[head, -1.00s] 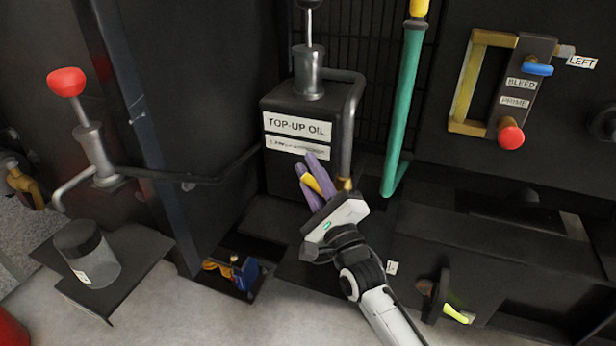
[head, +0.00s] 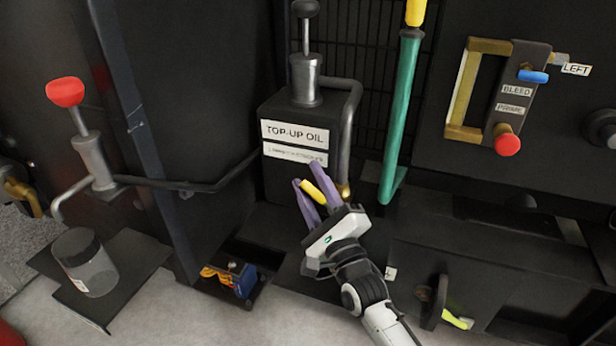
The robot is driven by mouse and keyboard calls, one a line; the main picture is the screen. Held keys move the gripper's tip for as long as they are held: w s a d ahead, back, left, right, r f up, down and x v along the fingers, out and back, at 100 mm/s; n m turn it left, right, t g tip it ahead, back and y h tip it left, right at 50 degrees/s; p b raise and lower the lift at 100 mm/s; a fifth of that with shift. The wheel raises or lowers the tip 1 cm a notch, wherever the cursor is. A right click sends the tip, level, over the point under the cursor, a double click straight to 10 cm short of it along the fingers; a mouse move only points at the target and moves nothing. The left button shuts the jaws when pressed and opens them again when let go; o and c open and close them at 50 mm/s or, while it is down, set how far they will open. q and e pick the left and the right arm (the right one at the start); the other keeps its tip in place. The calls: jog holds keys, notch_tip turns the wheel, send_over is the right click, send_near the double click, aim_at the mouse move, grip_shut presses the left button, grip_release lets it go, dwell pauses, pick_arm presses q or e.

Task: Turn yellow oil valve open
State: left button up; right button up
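A yellow valve handle (head: 311,192) shows below the black box labelled "TOP-UP OIL" (head: 295,134), close to the brass end of a grey pipe (head: 345,190). My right gripper (head: 306,176) reaches in from the lower right. Its two purple fingers are apart, one on each side of the yellow handle. The handle lies close to the lower-left finger; I cannot tell whether they touch. The fingers hide part of the handle and the valve body behind it. My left gripper is not in view.
A green pipe (head: 399,120) stands to the right of the box. A panel (head: 514,95) with a blue lever and red knob is at the upper right. A red-knobbed pump (head: 92,150) and a jar (head: 88,265) are at left. Another yellow lever (head: 457,320) sits lower right.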

aim_at(319, 201)
jog(key=p+v, duration=0.2)
jog(key=v, duration=0.5)
jog(key=shift+s+d+f, duration=0.1)
jog(key=shift+s+d, duration=0.1)
jog(key=shift+s, duration=0.15)
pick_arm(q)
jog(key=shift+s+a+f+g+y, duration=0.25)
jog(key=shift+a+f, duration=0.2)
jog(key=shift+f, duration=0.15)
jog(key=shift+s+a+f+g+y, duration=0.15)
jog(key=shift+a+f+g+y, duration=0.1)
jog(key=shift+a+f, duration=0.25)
pick_arm(e)
jog(key=shift+s+d+f, duration=0.2)
jog(key=shift+s+d, duration=0.05)
jog(key=shift+s, duration=0.3)
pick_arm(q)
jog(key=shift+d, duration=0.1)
